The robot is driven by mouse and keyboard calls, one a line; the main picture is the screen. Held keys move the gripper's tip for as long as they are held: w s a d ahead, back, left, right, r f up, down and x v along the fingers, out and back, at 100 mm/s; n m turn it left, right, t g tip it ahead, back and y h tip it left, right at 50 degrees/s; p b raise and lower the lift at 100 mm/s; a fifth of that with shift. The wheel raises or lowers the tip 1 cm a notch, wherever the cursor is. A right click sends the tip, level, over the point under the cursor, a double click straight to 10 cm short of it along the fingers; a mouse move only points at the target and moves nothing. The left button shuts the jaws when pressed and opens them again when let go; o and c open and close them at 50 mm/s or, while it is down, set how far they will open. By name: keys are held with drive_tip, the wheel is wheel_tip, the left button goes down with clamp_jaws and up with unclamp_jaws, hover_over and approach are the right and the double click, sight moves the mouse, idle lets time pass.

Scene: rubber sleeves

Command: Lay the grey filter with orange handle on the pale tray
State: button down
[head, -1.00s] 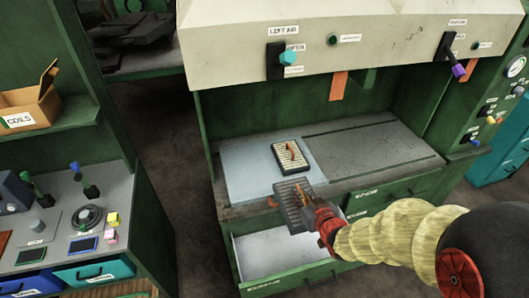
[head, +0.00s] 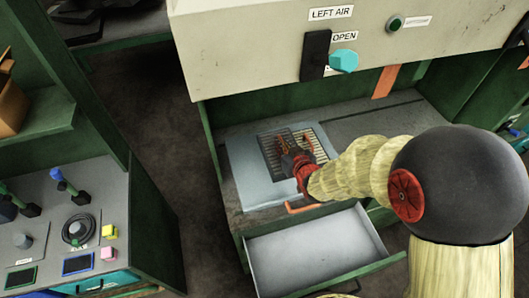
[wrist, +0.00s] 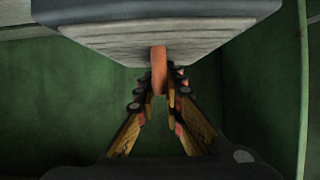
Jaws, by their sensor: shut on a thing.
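My gripper (head: 294,157) is shut on the orange handle (wrist: 158,72) of a grey filter (head: 268,152). In the wrist view the handle stands between the fingers (wrist: 160,92), and the filter's grey panel (wrist: 150,32) fills the top. In the head view the held filter is over the pale tray (head: 246,186), a light blue-grey sheet on the bench. A second, cream-slatted filter (head: 325,146) is on the tray, just right of the held one and partly hidden by it and my gripper. I cannot tell whether the held filter touches the tray or the second filter.
An open, empty drawer (head: 315,250) juts out below the bench front. A hood with a turquoise knob (head: 343,61) hangs above the bench. A control console (head: 70,235) stands at left. The bench top (head: 375,130) is clear to the right of the tray.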

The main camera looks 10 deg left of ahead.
sight(270, 167)
drive_tip(key=a, duration=0.1)
drive_tip(key=a+f, duration=0.1)
drive_tip(key=w+a+f, duration=0.1)
drive_tip(key=a, duration=0.1)
drive_tip(key=shift+w, duration=0.1)
drive_tip(key=a+f, duration=0.2)
drive_tip(key=w+a+f+b, duration=0.1)
drive_tip(key=a+f, duration=0.1)
drive_tip(key=f, duration=0.1)
drive_tip(key=shift+w+f, duration=0.1)
drive_tip(key=f, duration=0.1)
drive_tip(key=f+b, duration=0.1)
drive_tip(key=f, duration=0.1)
drive_tip(key=shift+w+a+f, duration=0.1)
drive_tip(key=shift+a+f, duration=0.1)
drive_tip(key=shift+f, duration=0.05)
drive_tip(key=shift+r, duration=0.1)
drive_tip(key=c, duration=2.4)
unclamp_jaws()
drive_tip(key=shift+f, duration=0.25)
drive_tip(key=o, duration=0.5)
drive_tip(key=shift+r, duration=0.1)
drive_tip(key=shift+r, duration=0.1)
drive_tip(key=p+v, duration=0.1)
drive_tip(key=v, duration=1.1)
drive_tip(key=shift+d, duration=0.1)
